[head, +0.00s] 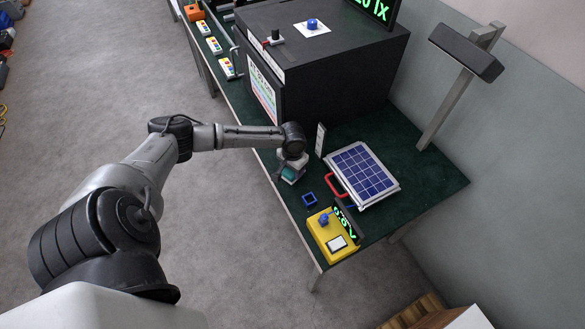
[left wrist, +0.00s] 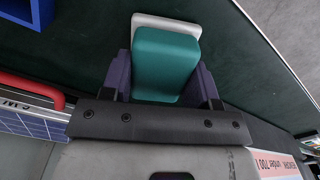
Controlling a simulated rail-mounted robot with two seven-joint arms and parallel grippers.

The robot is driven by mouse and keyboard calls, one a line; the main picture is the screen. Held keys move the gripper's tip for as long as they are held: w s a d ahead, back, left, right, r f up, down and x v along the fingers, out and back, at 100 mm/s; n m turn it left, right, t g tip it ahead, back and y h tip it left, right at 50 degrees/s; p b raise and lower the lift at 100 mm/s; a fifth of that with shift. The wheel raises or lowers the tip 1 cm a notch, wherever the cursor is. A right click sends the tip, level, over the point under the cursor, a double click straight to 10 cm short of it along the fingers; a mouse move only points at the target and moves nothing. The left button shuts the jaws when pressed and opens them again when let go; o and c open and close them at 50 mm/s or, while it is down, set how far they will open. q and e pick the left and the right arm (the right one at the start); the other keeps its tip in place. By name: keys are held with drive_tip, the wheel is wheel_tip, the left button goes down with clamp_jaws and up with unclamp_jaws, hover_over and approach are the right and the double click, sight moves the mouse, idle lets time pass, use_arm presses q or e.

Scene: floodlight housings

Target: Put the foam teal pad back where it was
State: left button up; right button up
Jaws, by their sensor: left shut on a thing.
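The teal foam pad (left wrist: 166,62) is between the two dark fingers of my left gripper (left wrist: 163,80), which is shut on it. A pale, rounded white edge (left wrist: 165,22) shows just beyond the pad; I cannot tell whether the pad touches it. In the head view, my left gripper (head: 291,164) is over the front edge side of the green table, with the teal pad (head: 289,173) partly visible below it. The arm hides part of this spot. My right gripper is not in view.
A small blue square frame (head: 309,199) lies close by. A solar panel (head: 361,173) with a red handle, and a yellow box (head: 332,242) with a blue knob, stand nearby. A large black cabinet (head: 340,60) stands behind.

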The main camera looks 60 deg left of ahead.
use_arm(q)
drive_tip(key=o, duration=0.9)
drive_tip(key=shift+f, duration=0.1)
